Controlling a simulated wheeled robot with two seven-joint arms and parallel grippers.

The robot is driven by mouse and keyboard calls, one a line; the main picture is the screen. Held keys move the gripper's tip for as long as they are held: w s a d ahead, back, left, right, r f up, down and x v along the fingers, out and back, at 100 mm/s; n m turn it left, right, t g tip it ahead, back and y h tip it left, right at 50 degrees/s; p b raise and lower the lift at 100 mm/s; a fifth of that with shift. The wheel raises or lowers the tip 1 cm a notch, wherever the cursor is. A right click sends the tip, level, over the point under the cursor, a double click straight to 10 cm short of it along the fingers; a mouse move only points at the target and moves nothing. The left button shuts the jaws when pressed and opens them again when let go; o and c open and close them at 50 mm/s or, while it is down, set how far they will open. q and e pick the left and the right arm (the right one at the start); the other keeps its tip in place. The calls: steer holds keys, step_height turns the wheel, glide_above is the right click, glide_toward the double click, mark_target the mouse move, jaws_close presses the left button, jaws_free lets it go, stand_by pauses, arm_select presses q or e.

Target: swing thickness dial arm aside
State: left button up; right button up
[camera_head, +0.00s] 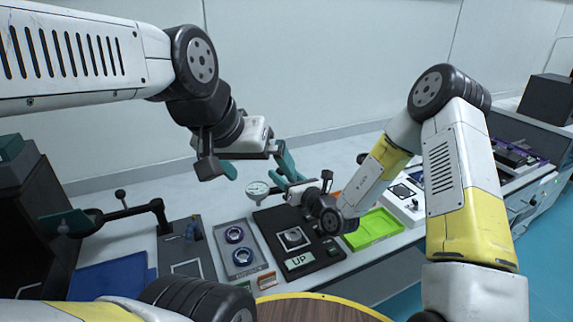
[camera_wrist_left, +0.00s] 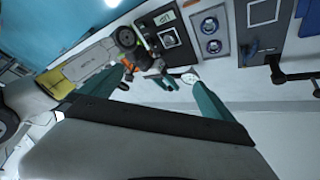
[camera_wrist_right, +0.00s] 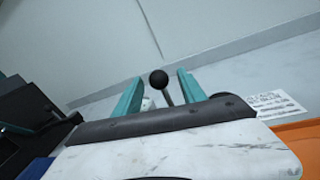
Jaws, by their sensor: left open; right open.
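The round white thickness dial (camera_head: 257,188) stands above the back of the black plate labelled UP. It also shows in the left wrist view (camera_wrist_left: 190,77). Its arm is mostly hidden by my grippers. My left gripper (camera_head: 255,163) is open and empty, higher than the dial in the picture. My right gripper (camera_head: 284,177) is open, low and just right of the dial. In the right wrist view, a black ball knob on a stem (camera_wrist_right: 159,79) appears between its open fingers. I cannot tell whether that knob belongs to the dial arm.
A green tray (camera_head: 385,223) lies right. A black arm (camera_head: 132,212) with a ball-ended lever stands far left. A round wooden top (camera_head: 315,312) is in front.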

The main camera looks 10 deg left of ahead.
steer(key=shift+v, duration=1.5)
arm_select(q)
step_height(320, 180, up, 5)
arm_select(e)
steer(key=shift+r, duration=2.55)
